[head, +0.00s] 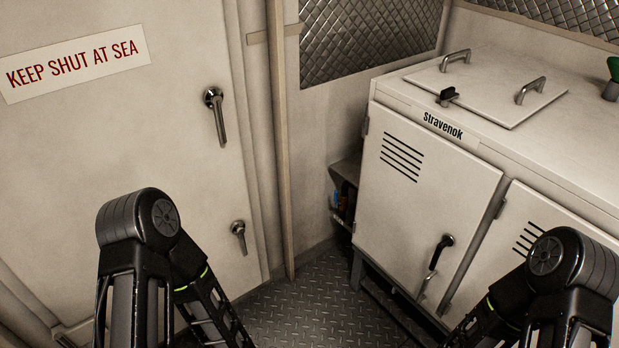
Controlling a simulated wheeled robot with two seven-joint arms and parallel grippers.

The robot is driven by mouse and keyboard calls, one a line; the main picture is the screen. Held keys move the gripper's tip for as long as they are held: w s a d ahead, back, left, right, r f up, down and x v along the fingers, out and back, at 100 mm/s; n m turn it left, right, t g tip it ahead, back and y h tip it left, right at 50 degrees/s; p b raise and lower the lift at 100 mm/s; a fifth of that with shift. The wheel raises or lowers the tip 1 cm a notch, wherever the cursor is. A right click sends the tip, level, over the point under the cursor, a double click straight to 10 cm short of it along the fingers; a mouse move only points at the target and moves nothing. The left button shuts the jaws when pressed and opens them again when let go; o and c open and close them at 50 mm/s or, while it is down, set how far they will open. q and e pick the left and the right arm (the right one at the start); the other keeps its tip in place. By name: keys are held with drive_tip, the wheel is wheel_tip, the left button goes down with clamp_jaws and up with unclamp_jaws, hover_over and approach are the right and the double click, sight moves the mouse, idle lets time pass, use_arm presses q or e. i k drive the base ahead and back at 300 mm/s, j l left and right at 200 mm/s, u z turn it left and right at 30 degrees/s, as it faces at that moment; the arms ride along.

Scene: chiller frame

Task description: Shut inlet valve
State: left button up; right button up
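No part is marked as the inlet valve in the head view. A green piece on a dark stem (612,80) stands on top of the white cabinet at the right edge. It is cut off by the frame, and I cannot tell whether it is a valve handle. My two arms show at the bottom left and bottom right. Both forearms run down out of the frame, so neither gripper is in view.
The white "Stravenok" cabinet (424,220) has a lidded top (486,88) and a front door handle (439,257). A door with lever handles (220,120) and a "KEEP SHUT AT SEA" sign (75,62) stands left. Checker-plate floor (310,310) lies between.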

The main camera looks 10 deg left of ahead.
sight(336, 199)
drive_tip(key=i+j, duration=0.25)
drive_tip(key=i+j+u, duration=0.3)
drive_tip(key=u, duration=0.15)
drive_tip(key=i+j+u, duration=0.1)
drive_tip(key=i+u, duration=0.4)
drive_tip(key=k, duration=0.05)
